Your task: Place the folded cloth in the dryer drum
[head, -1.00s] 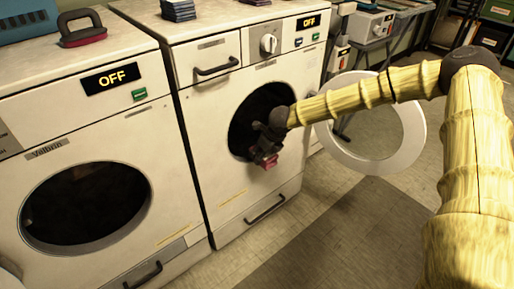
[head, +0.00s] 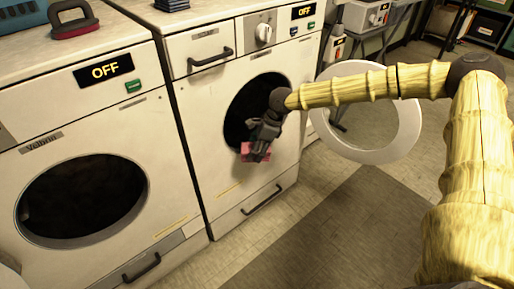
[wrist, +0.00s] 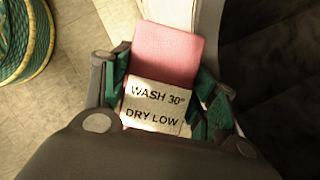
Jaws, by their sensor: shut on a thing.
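A pink folded cloth (head: 256,151) is held in my gripper (head: 261,139) in front of the lower rim of the right machine's round opening. In the wrist view my gripper (wrist: 160,88) is shut on the cloth (wrist: 167,54), with green-padded fingers on both sides of it. A cream label on it reads "WASH 30° DRY LOW". The dark dryer drum (head: 243,105) is open behind my gripper; its inside is too dark to make out. In the wrist view the dark drum (wrist: 270,70) lies to the right of the cloth, which is outside it.
The round white door (head: 413,128) stands open to the right, below my forearm. A left machine (head: 110,120) has a dark round window. Both displays read OFF. An iron-like object (head: 74,22) sits on top. A green and yellow basket (wrist: 25,40) stands on the floor.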

